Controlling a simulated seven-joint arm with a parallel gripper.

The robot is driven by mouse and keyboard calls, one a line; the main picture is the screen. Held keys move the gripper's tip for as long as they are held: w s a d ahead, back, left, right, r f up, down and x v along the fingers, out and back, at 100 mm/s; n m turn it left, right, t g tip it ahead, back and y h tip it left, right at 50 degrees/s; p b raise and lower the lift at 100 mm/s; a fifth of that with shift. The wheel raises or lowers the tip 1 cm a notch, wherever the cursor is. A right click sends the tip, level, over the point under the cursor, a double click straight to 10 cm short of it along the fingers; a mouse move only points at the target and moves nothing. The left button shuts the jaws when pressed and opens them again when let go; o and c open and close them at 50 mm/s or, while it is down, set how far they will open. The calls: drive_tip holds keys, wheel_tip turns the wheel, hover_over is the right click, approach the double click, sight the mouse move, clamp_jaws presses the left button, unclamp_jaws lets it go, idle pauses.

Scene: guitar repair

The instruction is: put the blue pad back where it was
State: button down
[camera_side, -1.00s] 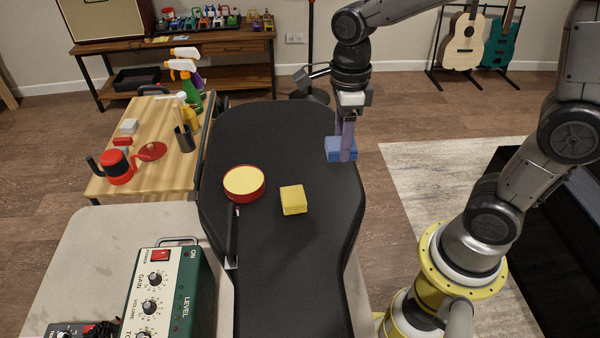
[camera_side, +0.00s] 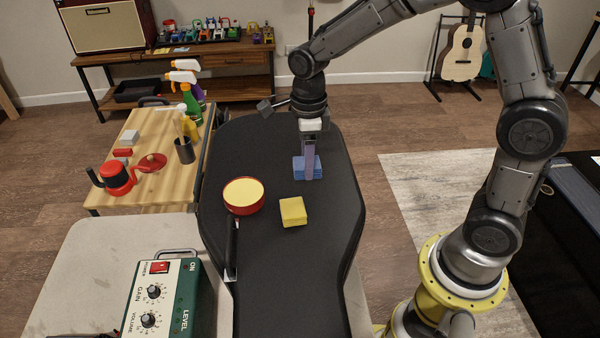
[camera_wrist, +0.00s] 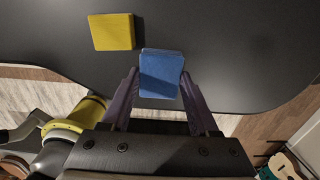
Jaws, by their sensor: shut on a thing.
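The blue pad (camera_side: 298,169) is a small block at the far part of the black work surface (camera_side: 290,265) in the side view. My gripper (camera_side: 309,176) is shut on it from above. In the wrist view the blue pad (camera_wrist: 161,74) sits between the two purple fingers of my gripper (camera_wrist: 161,92). I cannot tell whether the pad touches the surface or is just above it.
A yellow pad (camera_side: 293,212) lies nearer than the blue pad. A wooden side table (camera_side: 120,185) holds spray bottles, a dark cup and a red pot. The surface's right side is clear.

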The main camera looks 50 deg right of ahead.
sight(300, 186)
drive_tip(key=shift+w+f, duration=0.85)
drive_tip(key=shift+f, duration=0.2)
drive_tip(key=shift+w+f, duration=0.15)
drive_tip(key=shift+f, duration=1.5)
drive_tip(key=shift+f, duration=0.1)
drive_tip(key=shift+c, duration=0.7)
unclamp_jaws()
